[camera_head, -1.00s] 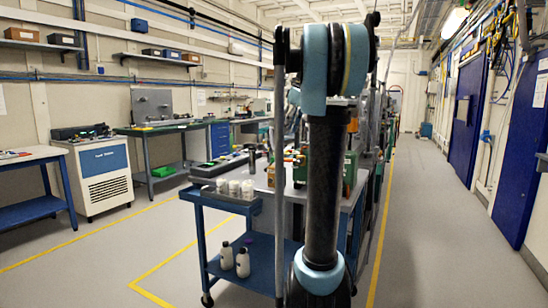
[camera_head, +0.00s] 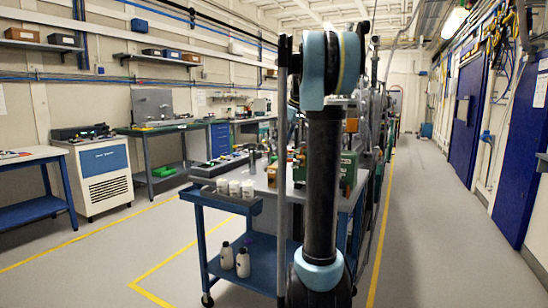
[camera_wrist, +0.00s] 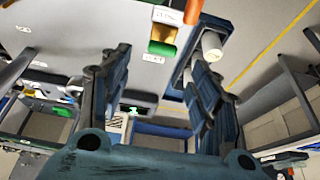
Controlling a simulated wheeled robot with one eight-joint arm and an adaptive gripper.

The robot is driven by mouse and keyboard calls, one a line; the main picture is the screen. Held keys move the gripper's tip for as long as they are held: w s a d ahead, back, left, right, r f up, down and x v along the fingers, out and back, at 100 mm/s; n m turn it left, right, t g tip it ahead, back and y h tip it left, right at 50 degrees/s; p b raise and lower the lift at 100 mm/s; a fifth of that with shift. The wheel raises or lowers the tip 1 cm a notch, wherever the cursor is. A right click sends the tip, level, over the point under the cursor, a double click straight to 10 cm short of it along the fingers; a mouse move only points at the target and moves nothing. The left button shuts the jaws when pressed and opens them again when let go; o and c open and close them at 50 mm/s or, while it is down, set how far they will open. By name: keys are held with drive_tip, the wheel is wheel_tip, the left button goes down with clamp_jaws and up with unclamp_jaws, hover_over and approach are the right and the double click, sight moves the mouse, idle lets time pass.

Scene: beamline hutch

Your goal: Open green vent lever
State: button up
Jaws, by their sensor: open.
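I cannot make out the green vent lever for certain. In the wrist view, a small orange-brown and green part (camera_wrist: 161,46) with white labels beside it sits on a grey surface, beyond my gripper (camera_wrist: 160,52) and framed between its fingertips. My gripper is open, with nothing between its fingers. It does not touch that part. In the head view, green equipment (camera_head: 349,172) stands on the bench, partly hidden by my arm. My gripper cannot be made out there.
A blue cart (camera_head: 225,205) with white containers on top and bottles below stands left of my arm. In the wrist view, an orange rod and a white cylinder (camera_wrist: 212,46) lie near the right finger. The aisle floor (camera_head: 430,220) on the right is clear.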

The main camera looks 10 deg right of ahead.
sight(276, 157)
drive_tip(key=x, duration=0.7)
drive_tip(key=shift+f, duration=0.2)
